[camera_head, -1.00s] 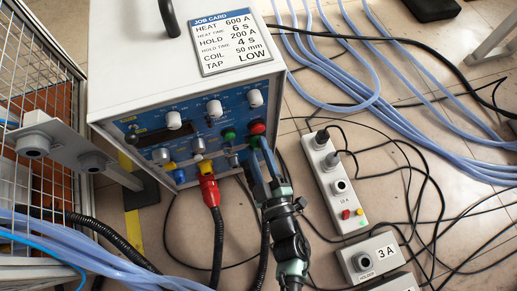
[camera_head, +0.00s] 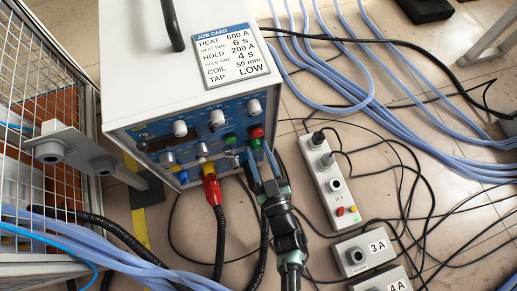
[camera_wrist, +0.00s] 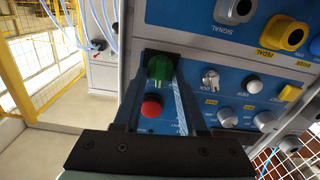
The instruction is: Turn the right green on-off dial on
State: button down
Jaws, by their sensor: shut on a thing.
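The right green on-off dial (camera_wrist: 159,68) is on the blue front panel, between the fingertips of my gripper (camera_wrist: 160,62) in the wrist view. My gripper is shut on it. In the head view, my gripper (camera_head: 260,150) reaches the panel's right end, and its fingers mostly hide that dial, just below the red button (camera_head: 256,132). The red button also shows between the fingers in the wrist view (camera_wrist: 151,106). Another green dial (camera_head: 229,139) sits to the left in the head view. I cannot tell the held dial's exact angle.
The white heater cabinet (camera_head: 135,91) carries a job card (camera_head: 233,55) on top. White knobs (camera_head: 217,117) and a red cable plug (camera_head: 211,188) are left of my gripper. A power strip (camera_head: 322,165) and cables lie on the floor to the right. A wire-mesh fence (camera_head: 40,80) stands left.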

jog(key=m, duration=0.4)
jog(key=shift+m+p, duration=0.3)
jog(key=m, duration=0.5)
jog(key=shift+d+f, duration=0.15)
jog(key=shift+d, duration=0.05)
jog(key=shift+m, duration=0.3)
jog(key=shift+c, duration=2.4)
grip_release()
jog(key=p+v, duration=0.4)
jog(key=v, duration=0.9)
jog(key=shift+w, duration=0.1)
